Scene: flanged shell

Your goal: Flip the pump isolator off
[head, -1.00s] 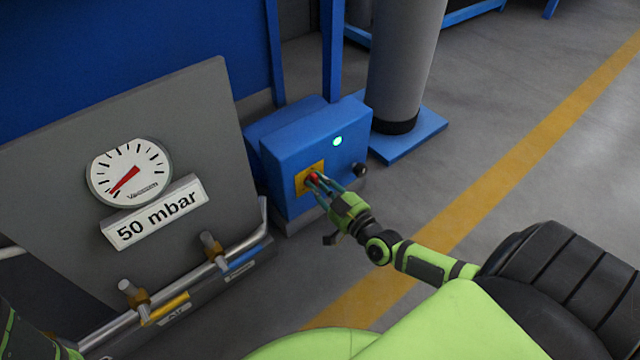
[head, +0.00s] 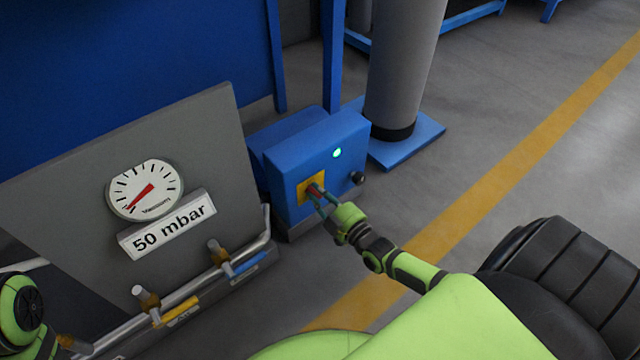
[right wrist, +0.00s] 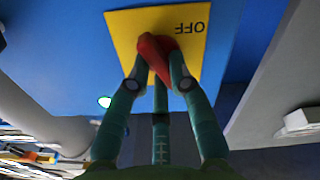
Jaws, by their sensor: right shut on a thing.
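The pump isolator is a red handle (head: 315,190) on a yellow plate (head: 304,192) on the front of a blue box (head: 330,140). In the right wrist view the red handle (right wrist: 155,52) sits at a slant on the yellow plate (right wrist: 125,28), which is marked OFF and appears upside down. My right gripper (head: 321,200) is at the plate, its fingers (right wrist: 158,75) closed around the handle. The fingers hide part of the handle. A green lamp (head: 337,153) glows on the box. My left arm shows at the lower left, but its gripper is not visible.
A grey panel (head: 80,160) with a round gauge (head: 145,188) and a 50 mbar sign (head: 168,225) stands left of the box. Pipes with yellow (head: 180,311) and blue (head: 250,264) valve handles run below. A grey column (head: 402,70) stands behind. Floor to the right is clear.

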